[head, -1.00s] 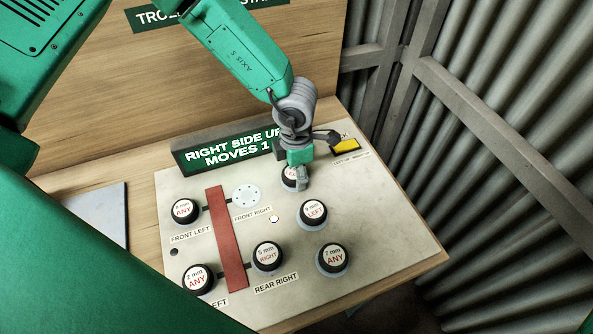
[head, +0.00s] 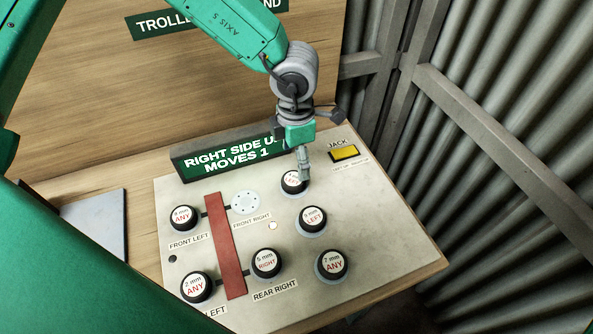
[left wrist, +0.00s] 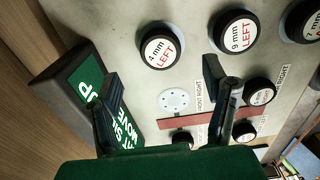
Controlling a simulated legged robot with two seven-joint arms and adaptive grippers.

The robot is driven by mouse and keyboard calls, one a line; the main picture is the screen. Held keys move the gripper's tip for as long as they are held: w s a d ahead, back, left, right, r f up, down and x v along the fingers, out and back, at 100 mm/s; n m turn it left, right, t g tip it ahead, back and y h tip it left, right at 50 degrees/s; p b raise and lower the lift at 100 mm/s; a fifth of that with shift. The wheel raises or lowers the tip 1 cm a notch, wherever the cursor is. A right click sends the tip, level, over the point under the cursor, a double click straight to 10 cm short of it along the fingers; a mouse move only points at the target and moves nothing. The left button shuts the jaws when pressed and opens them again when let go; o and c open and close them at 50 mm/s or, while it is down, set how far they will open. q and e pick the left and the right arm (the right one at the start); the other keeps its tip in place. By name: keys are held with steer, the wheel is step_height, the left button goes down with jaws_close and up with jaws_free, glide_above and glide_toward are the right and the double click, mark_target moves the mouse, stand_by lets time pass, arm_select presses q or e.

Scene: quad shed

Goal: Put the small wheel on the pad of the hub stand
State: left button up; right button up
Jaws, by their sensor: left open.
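The hub stand is a pale panel (head: 385,240) with small black wheels with white labelled tops. The wheel marked LEFT (head: 293,182) at the back lies just under my left gripper (head: 304,176); in the left wrist view it reads 4 mm LEFT (left wrist: 160,48). My left gripper (left wrist: 162,80) is open, its fingers apart with nothing between them. The FRONT RIGHT pad (head: 245,202), a white disc with small holes, is bare; it also shows in the left wrist view (left wrist: 174,100). I cannot tell which wheel the task calls small. My right gripper is not in view.
Other wheels are 9 mm LEFT (head: 312,219), 7 mm ANY (head: 332,265), 5 mm RIGHT (head: 265,263), 2 mm ANY (head: 196,287) and one at FRONT LEFT (head: 183,218). A red bar (head: 226,250) crosses the panel. A sign (head: 215,157) and a yellow JACK button (head: 344,153) stand behind.

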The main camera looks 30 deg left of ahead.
mark_target(296, 178)
arm_select(q)
step_height(296, 178, up, 4)
steer(key=shift+d+r, duration=0.1)
stand_by(0.6)
